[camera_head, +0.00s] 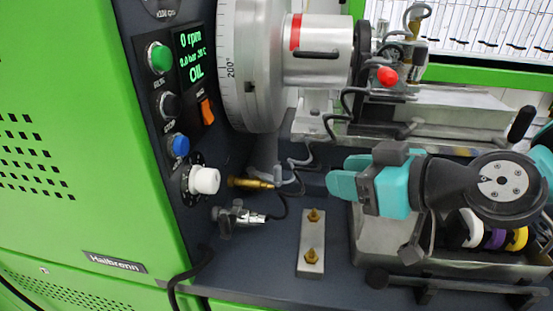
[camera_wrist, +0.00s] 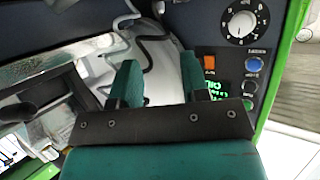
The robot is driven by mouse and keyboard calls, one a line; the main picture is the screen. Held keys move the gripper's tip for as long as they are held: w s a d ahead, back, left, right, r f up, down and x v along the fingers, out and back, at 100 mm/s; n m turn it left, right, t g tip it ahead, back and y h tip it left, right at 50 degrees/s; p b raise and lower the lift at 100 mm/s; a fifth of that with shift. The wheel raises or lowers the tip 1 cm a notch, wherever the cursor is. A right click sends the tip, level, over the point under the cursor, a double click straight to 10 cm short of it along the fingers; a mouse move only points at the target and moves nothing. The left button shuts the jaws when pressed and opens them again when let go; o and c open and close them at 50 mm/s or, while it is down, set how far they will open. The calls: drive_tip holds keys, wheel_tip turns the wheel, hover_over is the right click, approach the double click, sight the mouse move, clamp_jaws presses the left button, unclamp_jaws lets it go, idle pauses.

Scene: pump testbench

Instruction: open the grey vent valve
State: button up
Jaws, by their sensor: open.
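A small grey metal valve (camera_head: 238,216) with a short handle sticks out from the dark control panel, low down under the white knob. It looks like the grey vent valve; the handle's exact setting is too small to tell. A brass fitting (camera_head: 250,183) with grey parts at its right end sits just above it. My gripper (camera_head: 339,179) has teal fingers pointing left, to the right of the valve and clearly apart from it. In the wrist view my gripper (camera_wrist: 158,80) is open, with nothing between its fingers. I cannot make out the valve in the wrist view.
The panel carries a white knob (camera_head: 204,180), buttons and a display (camera_head: 192,56) reading 0 rpm. A graduated wheel (camera_head: 252,68) stands behind. A metal block (camera_head: 312,243) with two brass fittings lies in front. A grey tray (camera_head: 362,248) is below my gripper. Dark cables hang nearby.

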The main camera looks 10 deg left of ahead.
sight(278, 166)
drive_tip(key=p+x, duration=0.2)
drive_tip(key=x, duration=0.5)
drive_tip(key=p+x, duration=0.3)
drive_tip(key=x, duration=0.5)
drive_tip(key=shift+w+a+f, duration=0.15)
drive_tip(key=shift+f, duration=0.2)
clamp_jaws()
